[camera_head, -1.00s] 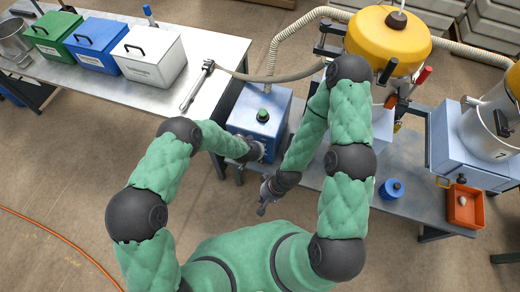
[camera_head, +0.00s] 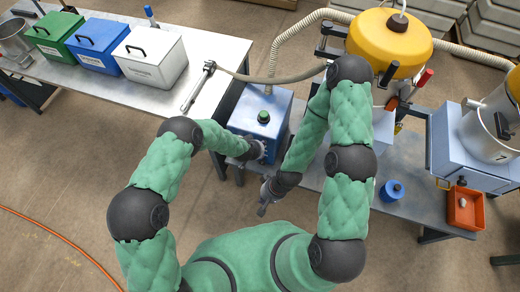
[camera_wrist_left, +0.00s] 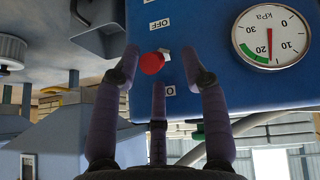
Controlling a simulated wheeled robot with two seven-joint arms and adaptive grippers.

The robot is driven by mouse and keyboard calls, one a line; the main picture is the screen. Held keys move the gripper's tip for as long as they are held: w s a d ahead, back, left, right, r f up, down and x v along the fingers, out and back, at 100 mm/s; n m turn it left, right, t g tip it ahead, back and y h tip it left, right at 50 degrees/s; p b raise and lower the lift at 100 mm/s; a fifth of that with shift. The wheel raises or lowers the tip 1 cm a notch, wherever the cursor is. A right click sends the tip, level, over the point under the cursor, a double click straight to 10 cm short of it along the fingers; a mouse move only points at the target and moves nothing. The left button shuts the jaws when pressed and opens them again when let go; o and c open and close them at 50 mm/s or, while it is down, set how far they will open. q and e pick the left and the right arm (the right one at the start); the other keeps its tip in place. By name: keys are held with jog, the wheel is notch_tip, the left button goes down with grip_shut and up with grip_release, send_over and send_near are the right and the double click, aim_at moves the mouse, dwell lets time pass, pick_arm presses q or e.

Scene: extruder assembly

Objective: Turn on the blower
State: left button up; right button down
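My left gripper (camera_head: 256,150) is at the box's front face.
A kPa gauge (camera_wrist_left: 271,37) sits right of the switch in the wrist view. A hose (camera_head: 292,40) runs from the box. Green, blue and white bins (camera_head: 150,57) stand on the left bench. A yellow-topped machine (camera_head: 388,42) and an orange tray (camera_head: 465,207) are on the right.

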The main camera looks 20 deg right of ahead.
pick_arm(q)
jog(key=shift+s, duration=0.15)
jog(key=shift+s+r, duration=0.1)
jog(key=shift+s, duration=0.05)
jog(key=v, duration=1.1)
jog(key=shift+r, duration=0.3)
jog(key=shift+a, duration=0.1)
jog(key=s+a+f+n+g+y, duration=0.1)
jog(key=s+a+f+n, duration=0.15)
jog(key=a, duration=0.35)
jog(key=s+a+f+n+g, duration=0.1)
jog(key=s+a+f, duration=0.25)
jog(key=a, duration=0.35)
jog(key=s+a+n+g, duration=0.2)
jog(key=s+a+n, duration=0.2)
jog(key=s+a, duration=0.3)
jog(key=s, duration=0.5)
jog(key=shift+s+f+b, duration=0.2)
jog(key=shift+s+b, duration=0.15)
